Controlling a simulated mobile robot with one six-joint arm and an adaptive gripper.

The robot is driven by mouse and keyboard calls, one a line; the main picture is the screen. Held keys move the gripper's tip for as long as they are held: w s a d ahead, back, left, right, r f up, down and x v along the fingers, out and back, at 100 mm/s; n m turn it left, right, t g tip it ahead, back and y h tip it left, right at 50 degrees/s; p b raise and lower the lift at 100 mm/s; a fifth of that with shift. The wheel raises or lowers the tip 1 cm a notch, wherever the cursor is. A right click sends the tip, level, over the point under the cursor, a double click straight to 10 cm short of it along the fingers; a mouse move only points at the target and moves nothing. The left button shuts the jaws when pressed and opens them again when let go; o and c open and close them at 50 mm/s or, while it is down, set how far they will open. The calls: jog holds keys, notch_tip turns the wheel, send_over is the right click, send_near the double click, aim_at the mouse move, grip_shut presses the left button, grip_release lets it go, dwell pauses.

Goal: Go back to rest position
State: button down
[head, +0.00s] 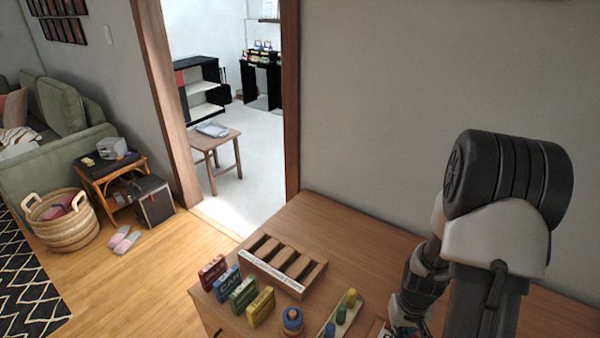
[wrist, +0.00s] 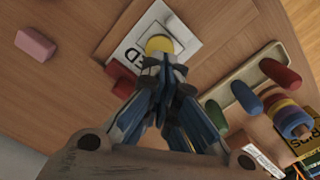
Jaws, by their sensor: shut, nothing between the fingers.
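My gripper (wrist: 163,68) is in the wrist view with its fingers together and nothing held between them. It is above the wooden table (head: 325,220), over a white card (wrist: 185,40) with dark lettering. A yellow round piece (wrist: 158,44) shows at the card, just beyond the fingertips; I cannot tell whether they touch it. In the head view my arm comes down at the right, and my gripper (head: 404,329) is low near the bottom edge, partly cut off. A red piece (wrist: 121,82) lies beside the fingers.
A tray of coloured pegs (head: 341,318) stands left of my gripper. Further left are a blue and orange toy (head: 292,320), a slotted wooden rack (head: 262,277) and several small boxes (head: 243,294). A pink block (wrist: 36,45) lies apart. The back of the table is clear before the wall.

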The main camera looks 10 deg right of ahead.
jog(key=w+a+r+n+t, duration=0.1)
jog(key=a+r, duration=0.3)
jog(key=r, duration=0.5)
jog(key=w+a+r+n+t, duration=0.1)
jog(key=a+r, duration=0.4)
jog(key=r, duration=0.5)
jog(key=s+a+r+n+t, duration=0.2)
jog(key=s+a+r, duration=0.9)
jog(key=r, duration=0.1)
jog(key=shift+s+r+t, duration=0.15)
jog(key=shift+r+t, duration=0.05)
jog(key=shift+t, duration=0.1)
